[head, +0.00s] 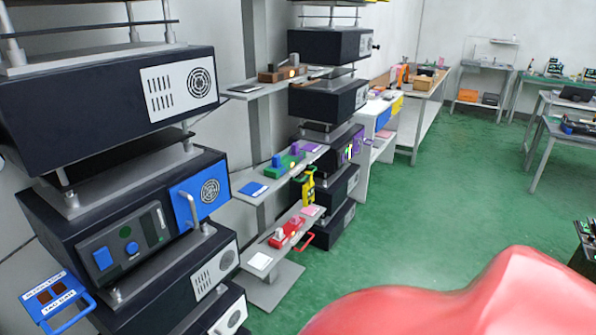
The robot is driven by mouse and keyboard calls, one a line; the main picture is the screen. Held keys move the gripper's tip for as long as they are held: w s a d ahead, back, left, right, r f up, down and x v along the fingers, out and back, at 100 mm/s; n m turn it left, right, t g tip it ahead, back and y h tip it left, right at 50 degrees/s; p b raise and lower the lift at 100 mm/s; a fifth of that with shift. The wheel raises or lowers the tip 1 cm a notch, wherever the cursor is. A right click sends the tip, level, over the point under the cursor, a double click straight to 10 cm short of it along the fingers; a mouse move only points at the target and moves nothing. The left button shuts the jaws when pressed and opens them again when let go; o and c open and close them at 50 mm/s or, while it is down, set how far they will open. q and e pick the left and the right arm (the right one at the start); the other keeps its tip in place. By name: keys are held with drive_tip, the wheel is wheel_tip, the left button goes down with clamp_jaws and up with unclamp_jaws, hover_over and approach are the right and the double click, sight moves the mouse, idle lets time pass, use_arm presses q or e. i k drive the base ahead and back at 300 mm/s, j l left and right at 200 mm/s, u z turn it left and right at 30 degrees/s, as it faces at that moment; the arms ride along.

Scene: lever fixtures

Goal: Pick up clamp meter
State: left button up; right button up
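I cannot identify a clamp meter with certainty in the head view. A small yellow and black device (308,187) stands out near the shelves at the middle; it is too small to tell what it is. Small dark devices (576,127) lie on a table at the right, also too small to name. Neither of my grippers is in view.
Dark equipment boxes (100,95) are stacked at the left. Shelves at the middle hold a green fixture (288,161) and a red fixture (285,234). A large smooth red shape (470,300) hides the lower right. Green floor (450,190) is clear between the shelves and right tables.

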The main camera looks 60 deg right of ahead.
sight(308, 189)
drive_tip(key=z, duration=1.95)
drive_tip(key=u, duration=0.5)
drive_tip(key=i+l+u, duration=0.2)
drive_tip(key=u, duration=0.15)
drive_tip(key=i+l+u, duration=0.1)
drive_tip(key=l+u, duration=0.2)
drive_tip(key=i+l+u, duration=0.1)
drive_tip(key=l+u, duration=0.25)
drive_tip(key=l, duration=0.05)
